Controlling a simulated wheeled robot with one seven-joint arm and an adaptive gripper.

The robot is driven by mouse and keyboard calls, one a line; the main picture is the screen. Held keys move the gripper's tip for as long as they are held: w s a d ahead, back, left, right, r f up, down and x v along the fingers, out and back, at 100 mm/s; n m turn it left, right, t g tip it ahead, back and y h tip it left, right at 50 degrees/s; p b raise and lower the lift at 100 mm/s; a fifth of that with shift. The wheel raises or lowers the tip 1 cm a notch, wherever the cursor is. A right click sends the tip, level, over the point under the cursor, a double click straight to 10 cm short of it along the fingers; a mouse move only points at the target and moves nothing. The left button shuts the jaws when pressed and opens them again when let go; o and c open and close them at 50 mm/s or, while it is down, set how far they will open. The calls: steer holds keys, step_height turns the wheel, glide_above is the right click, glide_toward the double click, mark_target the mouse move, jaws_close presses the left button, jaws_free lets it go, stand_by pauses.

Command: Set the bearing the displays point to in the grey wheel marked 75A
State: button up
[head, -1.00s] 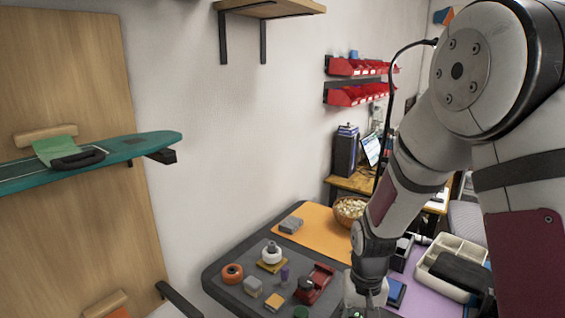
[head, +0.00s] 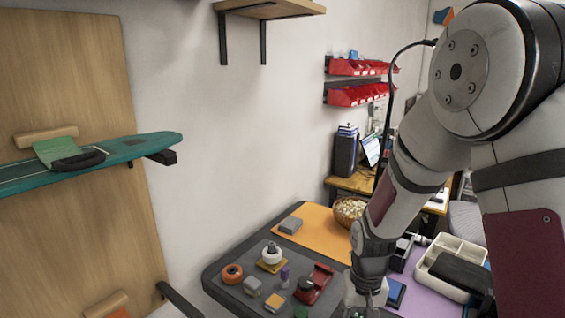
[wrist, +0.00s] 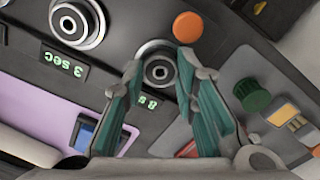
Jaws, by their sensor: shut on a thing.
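In the wrist view my gripper (wrist: 160,66) has its teal fingers closed around a small round metal bearing (wrist: 160,71) with a dark centre. A green display (wrist: 150,102) beside it reads 8 S, the rest hidden by a finger. Another bearing (wrist: 72,24) sits in a round seat at upper left, beside a display (wrist: 63,63) reading "3 SEC". In the head view my gripper (head: 366,298) is low over the bench and its fingertips are hard to see. No 75A mark is readable.
An orange disc (wrist: 187,27) and a green knob (wrist: 253,98) lie close to the fingers. A blue block (head: 396,293) and a divided tray (head: 452,250) are to the right on the bench. The orange mat (head: 318,236) has free room.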

steer(key=shift+r+p, duration=1.7)
steer(key=shift+r, duration=0.8)
